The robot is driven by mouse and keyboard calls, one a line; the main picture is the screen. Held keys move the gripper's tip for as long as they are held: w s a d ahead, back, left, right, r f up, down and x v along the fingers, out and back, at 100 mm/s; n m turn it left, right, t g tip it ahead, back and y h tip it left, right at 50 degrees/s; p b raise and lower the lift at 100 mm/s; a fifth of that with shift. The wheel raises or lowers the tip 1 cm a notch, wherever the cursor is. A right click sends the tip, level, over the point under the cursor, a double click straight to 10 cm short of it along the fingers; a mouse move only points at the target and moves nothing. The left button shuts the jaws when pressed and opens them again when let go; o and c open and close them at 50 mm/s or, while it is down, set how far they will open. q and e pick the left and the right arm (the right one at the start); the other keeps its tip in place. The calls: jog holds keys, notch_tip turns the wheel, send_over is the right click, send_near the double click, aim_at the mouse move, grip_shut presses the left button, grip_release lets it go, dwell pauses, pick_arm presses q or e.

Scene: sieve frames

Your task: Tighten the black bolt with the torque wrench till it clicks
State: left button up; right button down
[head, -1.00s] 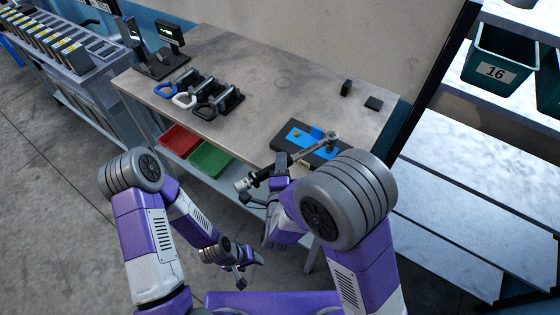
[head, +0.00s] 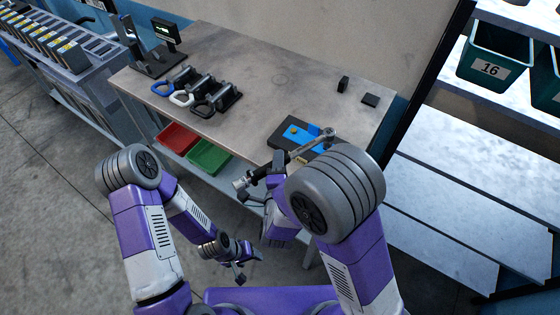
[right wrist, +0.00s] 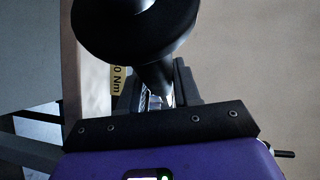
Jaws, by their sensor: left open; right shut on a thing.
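The torque wrench (head: 307,146) lies slantwise over the front right of the workbench, its round head (head: 328,135) at the right end of a blue block on a dark base. The black bolt cannot be made out; the wrench head covers that spot. A brass-coloured bolt (head: 293,130) shows on the blue block (head: 300,136). My right gripper (head: 265,180) is shut on the wrench handle, past the bench's front edge. My left gripper (head: 238,270) is open and empty, low before the bench.
Several clamp-like tools with blue, white and black handles (head: 182,97) stand on the bench (head: 235,70). Red (head: 178,137) and green (head: 208,157) bins sit below. Small black blocks (head: 370,100) lie at the back right. Shelves with teal bins (head: 497,55) stand at right.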

jog(key=shift+f+b, duration=0.5)
jog(key=shift+f, duration=0.2)
dwell(0.7)
jog(key=c, duration=1.4)
grip_release()
grip_shut()
